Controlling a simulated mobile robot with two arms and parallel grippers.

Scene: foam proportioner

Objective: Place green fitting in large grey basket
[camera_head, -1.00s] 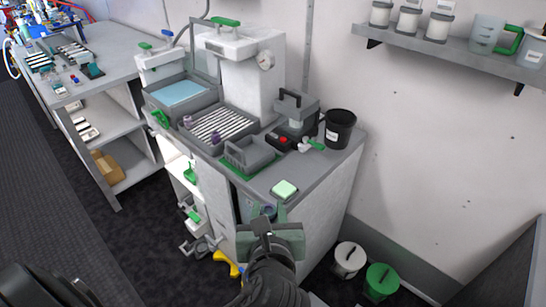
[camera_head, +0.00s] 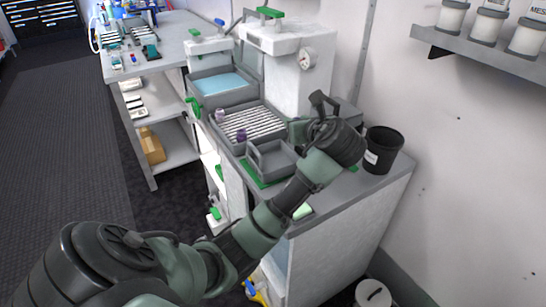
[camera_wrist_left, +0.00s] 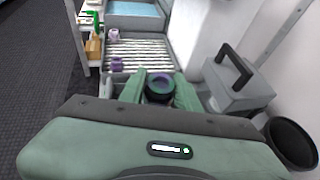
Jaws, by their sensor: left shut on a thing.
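My left gripper (camera_head: 298,130) is above the worktop, near the small grey basket's right end. In the left wrist view its two green fingers (camera_wrist_left: 158,92) are shut on a round fitting (camera_wrist_left: 158,86), dark with a green tint and a purple centre. The head view hides the fitting behind my wrist. The grey basket (camera_head: 272,163) with a raised handle side stands on a green mat, left of and below the gripper. Behind it is a larger grey basin (camera_head: 248,124) with white slats, holding two purple fittings (camera_head: 241,135). My right gripper is not in view.
A black bucket (camera_head: 382,152) stands at the worktop's right. A grey box with a black handle (camera_wrist_left: 238,82) is just right of the gripper. A white machine with a gauge (camera_head: 285,50) rises behind. A blue-filled tray (camera_head: 220,84) is at the back left.

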